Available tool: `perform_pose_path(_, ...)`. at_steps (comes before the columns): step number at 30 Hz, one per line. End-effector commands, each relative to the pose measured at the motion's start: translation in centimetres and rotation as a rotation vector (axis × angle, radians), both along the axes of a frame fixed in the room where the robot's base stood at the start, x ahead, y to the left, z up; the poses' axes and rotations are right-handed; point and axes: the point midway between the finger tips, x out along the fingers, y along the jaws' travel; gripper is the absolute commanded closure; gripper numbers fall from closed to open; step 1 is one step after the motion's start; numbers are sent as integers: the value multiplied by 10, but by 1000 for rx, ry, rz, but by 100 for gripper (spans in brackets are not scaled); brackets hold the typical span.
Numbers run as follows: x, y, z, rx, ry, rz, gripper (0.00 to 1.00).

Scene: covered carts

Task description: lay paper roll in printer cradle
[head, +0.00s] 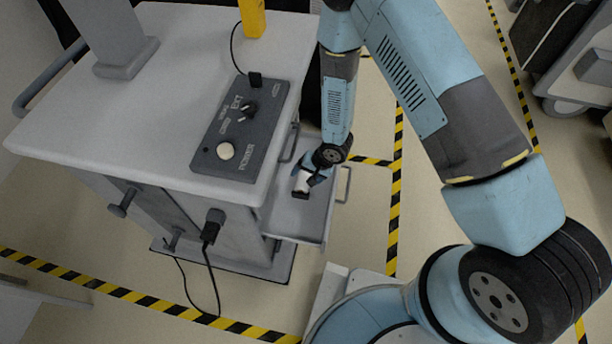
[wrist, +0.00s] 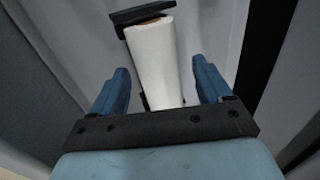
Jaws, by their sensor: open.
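The white paper roll (wrist: 157,58) lies between the two blue fingers of my gripper (wrist: 162,74) in the wrist view, with a gap on each side. My gripper is open and not closed on it. A black end piece of the printer cradle (wrist: 142,15) stands at the roll's far end, and a bit of dark part shows by its near end. In the head view the roll (head: 303,182) is small, at my gripper (head: 312,179) over the pulled-out drawer. The roll appears to lie in the cradle (head: 299,194), but its underside is hidden.
The open drawer (head: 318,225) sticks out from the right side of a grey cart (head: 75,110), with walls close around my gripper. A control panel (head: 237,130) with a knob and button sits on the cart top. Yellow-black floor tape (head: 396,190) runs to the right.

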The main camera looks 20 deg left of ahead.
Motion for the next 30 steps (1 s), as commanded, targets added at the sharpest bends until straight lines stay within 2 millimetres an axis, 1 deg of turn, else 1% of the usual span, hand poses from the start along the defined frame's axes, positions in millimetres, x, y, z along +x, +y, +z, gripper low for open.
perform_pose_path(18,6,-40,90,2,-1,-3,22)
perform_pose_path(24,7,-49,109,1,0,-3,22)
perform_pose_path(30,7,-53,117,0,0,-1,22)
